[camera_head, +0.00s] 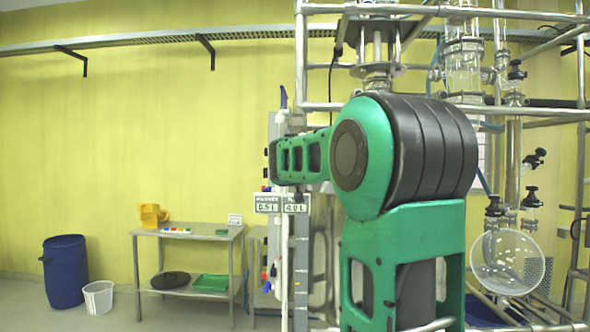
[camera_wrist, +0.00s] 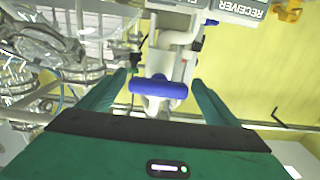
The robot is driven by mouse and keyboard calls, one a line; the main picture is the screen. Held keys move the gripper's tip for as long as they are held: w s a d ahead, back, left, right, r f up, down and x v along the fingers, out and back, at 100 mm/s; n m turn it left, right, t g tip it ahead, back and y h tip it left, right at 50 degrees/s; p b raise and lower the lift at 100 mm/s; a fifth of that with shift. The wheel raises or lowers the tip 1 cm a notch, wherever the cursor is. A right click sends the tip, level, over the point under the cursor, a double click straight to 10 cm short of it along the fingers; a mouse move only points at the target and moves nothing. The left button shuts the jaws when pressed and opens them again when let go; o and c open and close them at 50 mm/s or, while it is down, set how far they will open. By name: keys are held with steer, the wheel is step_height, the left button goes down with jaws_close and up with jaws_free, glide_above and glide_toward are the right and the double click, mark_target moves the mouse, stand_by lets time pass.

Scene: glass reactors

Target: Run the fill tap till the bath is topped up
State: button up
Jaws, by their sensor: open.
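A tap with a blue bar handle (camera_wrist: 158,88) on a pale pipe shows in the wrist view. My gripper (camera_wrist: 161,84) is open, with one green finger on each side of the handle. The handle lies crosswise between the fingers, and I see no clear grip on it. Whether it is the fill tap I cannot tell from any label. In the head view my green arm reaches left to the rig's panel, and the gripper itself is not clear there. The bath's water is not visible.
A receiver sign (camera_wrist: 238,10) is beyond the tap. Glass and metal pipework (camera_wrist: 55,60) crowds the wrist view's left. A steel table (camera_head: 188,233) with small items, a blue barrel (camera_head: 65,272) and a white bucket (camera_head: 98,298) stand at left.

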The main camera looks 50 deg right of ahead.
steer(key=c, duration=1.1)
steer(key=shift+o, duration=0.2)
